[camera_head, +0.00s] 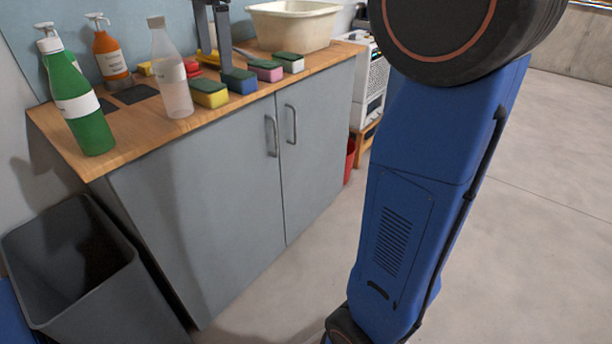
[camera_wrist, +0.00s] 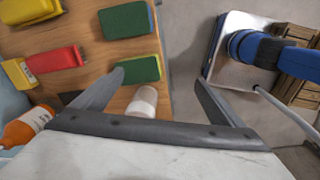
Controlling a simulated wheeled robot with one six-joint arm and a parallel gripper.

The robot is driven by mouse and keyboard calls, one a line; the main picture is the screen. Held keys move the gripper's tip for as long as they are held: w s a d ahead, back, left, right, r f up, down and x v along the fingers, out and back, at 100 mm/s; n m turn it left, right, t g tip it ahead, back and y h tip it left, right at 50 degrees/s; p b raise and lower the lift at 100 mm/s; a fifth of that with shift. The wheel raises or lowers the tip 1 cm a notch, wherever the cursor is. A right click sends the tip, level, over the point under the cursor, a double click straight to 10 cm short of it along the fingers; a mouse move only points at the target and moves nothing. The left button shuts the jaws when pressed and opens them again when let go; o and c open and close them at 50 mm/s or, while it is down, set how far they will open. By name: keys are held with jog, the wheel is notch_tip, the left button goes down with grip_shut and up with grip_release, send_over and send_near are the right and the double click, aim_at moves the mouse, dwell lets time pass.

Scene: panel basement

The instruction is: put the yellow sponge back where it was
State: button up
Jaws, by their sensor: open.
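The yellow sponge (camera_head: 211,98) has a green top and lies on the wooden counter (camera_head: 135,143) near its front edge, beside the clear bottle (camera_head: 170,75). In the wrist view I take it to be the green-topped block (camera_wrist: 138,68) next to the bottle's pale cap (camera_wrist: 146,97). My gripper (camera_head: 217,62) is over the counter, just behind the yellow and blue sponges in the head view. The sponge's former place is not marked visibly.
A green bottle (camera_head: 83,110) and orange bottle (camera_head: 110,60) stand left. Red item (camera_head: 190,67) lies behind. A basin (camera_head: 290,28) stands right; an open bin (camera_head: 80,265) stands below.

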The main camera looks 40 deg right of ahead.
jog(key=s+d+f+m+t, duration=0.2)
jog(key=s+f+m, duration=0.7)
jog(key=s+f, duration=0.5)
jog(key=s+d+f+m+t, duration=0.2)
jog(key=s+d+f+m, duration=0.1)
jog(key=s+f+m, duration=0.6)
jog(key=s+f, duration=0.4)
jog(key=s, duration=0.1)
jog(key=shift+f, duration=0.35)
jog(key=shift+d, duration=0.1)
